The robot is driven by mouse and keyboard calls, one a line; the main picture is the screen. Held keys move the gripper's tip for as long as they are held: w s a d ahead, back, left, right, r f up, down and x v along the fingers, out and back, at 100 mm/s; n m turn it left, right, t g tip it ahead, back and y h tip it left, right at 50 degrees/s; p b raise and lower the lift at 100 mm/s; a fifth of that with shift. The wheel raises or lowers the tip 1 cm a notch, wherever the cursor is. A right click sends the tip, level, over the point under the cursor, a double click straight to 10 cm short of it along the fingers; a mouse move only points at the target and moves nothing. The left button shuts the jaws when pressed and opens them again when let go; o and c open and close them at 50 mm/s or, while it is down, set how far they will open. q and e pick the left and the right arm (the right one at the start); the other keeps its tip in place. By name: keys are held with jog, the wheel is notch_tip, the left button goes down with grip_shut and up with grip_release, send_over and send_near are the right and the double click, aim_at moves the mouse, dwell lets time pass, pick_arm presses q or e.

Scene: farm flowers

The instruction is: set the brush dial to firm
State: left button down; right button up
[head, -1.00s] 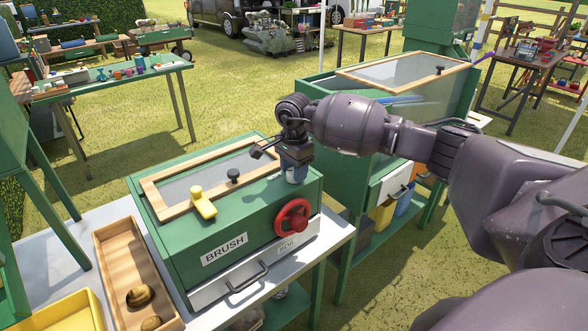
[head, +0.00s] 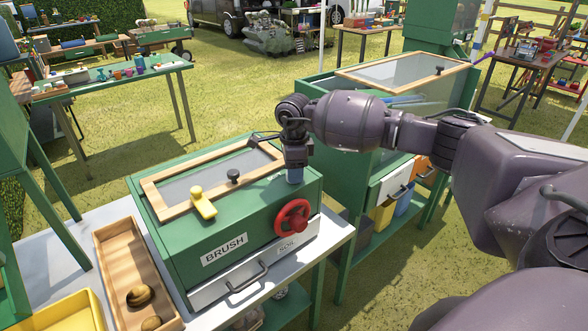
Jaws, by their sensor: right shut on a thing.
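The green brush box (head: 205,240), labelled BRUSH, stands on a pale table. Its top has a wood-framed clear lid, a yellow lever (head: 203,203) and a black knob (head: 233,176). A red wheel (head: 292,217) is on its front right. My right gripper (head: 295,175) points down at the right back part of the box top, shut on a small part there that it hides. This seems to be the brush dial, but its pointer and markings cannot be seen. My left gripper is not in view.
A wooden tray (head: 118,252) with brown bulbs lies left of the box, beside a yellow tray (head: 62,314). A larger green machine (head: 345,115) with a framed lid stands behind my right arm. Grass lies open behind the box.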

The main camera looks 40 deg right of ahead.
jog(key=m, duration=0.3)
jog(key=shift+r, duration=0.1)
jog(key=m+p, duration=0.1)
jog(key=m, duration=0.1)
jog(key=shift+m, duration=0.3)
jog(key=m+p, duration=0.1)
jog(key=m, duration=0.5)
jog(key=shift+p, duration=0.4)
jog(key=shift+m, duration=0.3)
jog(key=o, duration=0.9)
